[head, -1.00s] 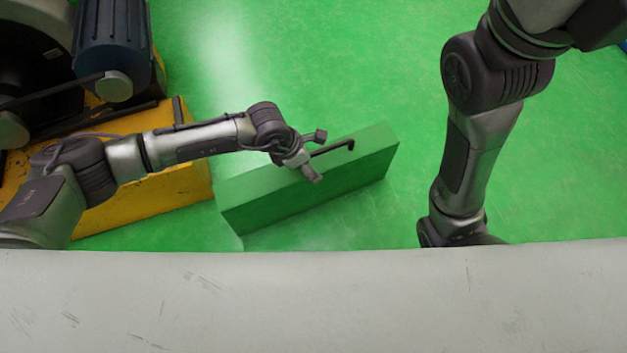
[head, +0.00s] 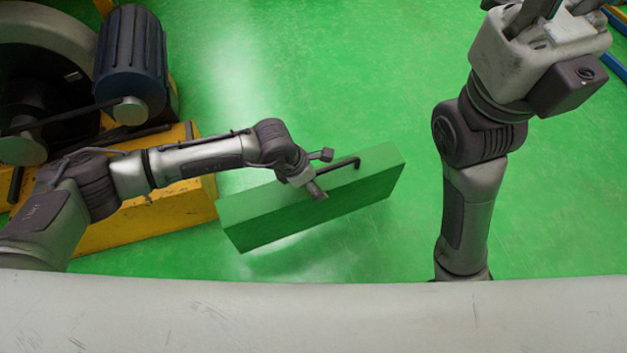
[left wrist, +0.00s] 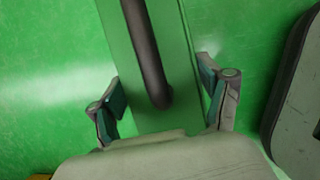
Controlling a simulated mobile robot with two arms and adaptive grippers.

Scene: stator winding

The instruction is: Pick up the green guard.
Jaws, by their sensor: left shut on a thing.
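The green guard (head: 325,206) is a long box with a black bent handle (head: 342,164) on its top face, in the middle of the head view. My left gripper (head: 320,176) is at its top near the middle. My right gripper (head: 548,14) is partly cut off at the upper right, away from the guard.
A yellow base (head: 150,218) with a dark blue motor (head: 132,62) and belt wheels stands at the left, close to the guard's left end. A pale grey surface (head: 320,315) crosses the bottom. The green floor (head: 330,70) behind the guard is clear.

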